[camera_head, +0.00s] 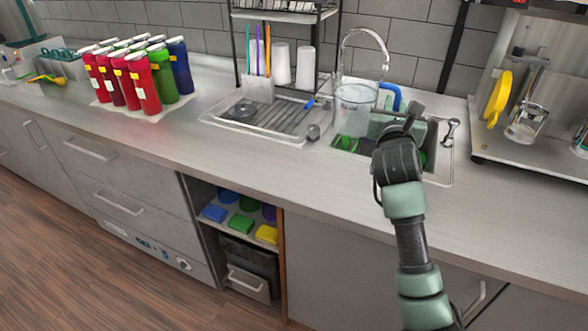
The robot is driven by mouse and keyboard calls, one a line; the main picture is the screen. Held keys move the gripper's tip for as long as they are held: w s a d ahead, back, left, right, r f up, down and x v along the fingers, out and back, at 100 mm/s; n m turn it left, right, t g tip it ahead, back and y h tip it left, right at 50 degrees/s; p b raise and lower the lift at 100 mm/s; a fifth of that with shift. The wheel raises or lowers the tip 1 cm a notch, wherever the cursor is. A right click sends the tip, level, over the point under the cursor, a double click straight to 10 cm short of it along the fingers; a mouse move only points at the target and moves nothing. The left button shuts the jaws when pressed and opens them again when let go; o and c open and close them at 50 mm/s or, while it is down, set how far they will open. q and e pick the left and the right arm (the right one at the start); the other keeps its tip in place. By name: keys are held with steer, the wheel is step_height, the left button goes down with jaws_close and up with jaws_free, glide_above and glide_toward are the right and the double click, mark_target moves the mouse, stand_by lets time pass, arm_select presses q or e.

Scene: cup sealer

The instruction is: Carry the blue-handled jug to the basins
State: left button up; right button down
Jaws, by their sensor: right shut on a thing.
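The blue-handled jug (353,112) is a clear jug, upright over the left part of the right basin (437,170), with its blue handle on its right side. My right arm reaches in from the lower right, and my right gripper (412,108) is at the handle side of the jug, shut on it. The fingertips are partly hidden by my wrist. I cannot tell whether the jug touches the basin floor. The left basin area (258,128) has a ribbed drainer surface and a dark drain. My left gripper is out of view.
A curved faucet (362,36) rises behind the jug. A dark rack (290,15) with white cups stands behind the drainer. Several red, green and blue bottles (140,80) stand at left. A machine with a yellow-handled item (497,95) stands at right. The front counter is clear.

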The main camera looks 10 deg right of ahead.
steer(key=shift+w+a+r, duration=0.1)
steer(key=shift+w+r, duration=0.25)
steer(key=shift+r, duration=0.45)
steer(key=shift+w+f+b, duration=0.1)
steer(key=shift+f+b, duration=0.5)
steer(key=shift+f, duration=9.25)
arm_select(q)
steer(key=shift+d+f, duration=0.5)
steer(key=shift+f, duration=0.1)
arm_select(e)
steer(key=c, duration=1.4)
jaws_free()
steer(key=shift+f, duration=0.25)
steer(key=shift+c, duration=0.2)
